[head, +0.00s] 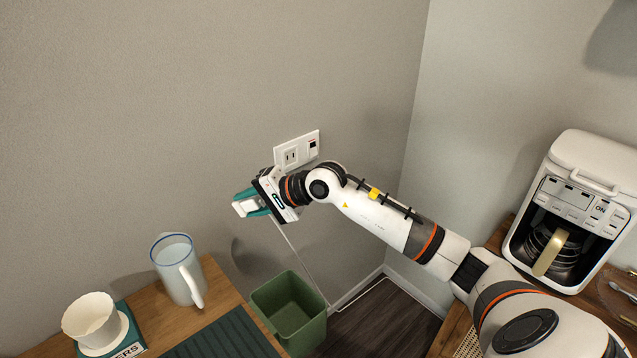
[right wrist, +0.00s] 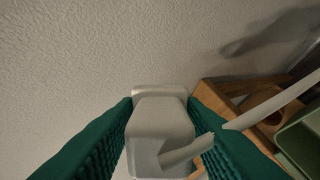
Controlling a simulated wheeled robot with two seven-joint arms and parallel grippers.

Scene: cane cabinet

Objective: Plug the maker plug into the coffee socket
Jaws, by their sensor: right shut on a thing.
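My right gripper (head: 251,203) is shut on the white maker plug (head: 246,208), to the left of and lower than the wall socket. In the right wrist view the plug (right wrist: 160,130) sits between the green fingers (right wrist: 160,132), and its pale cord (right wrist: 270,108) runs off to the right. In the head view the cord hangs from the gripper to the floor. The white coffee socket (head: 291,156) is on the wall in a plate beside a dark switch, apart from the plug. The plug's prongs are hidden. My left gripper is out of view.
A white coffee maker (head: 570,225) stands on the right counter. A green bin (head: 290,310) is on the floor below the gripper. A pitcher (head: 178,272), a white dripper (head: 92,320) and a dark mat (head: 225,338) are on the left counter. The wall around the socket is clear.

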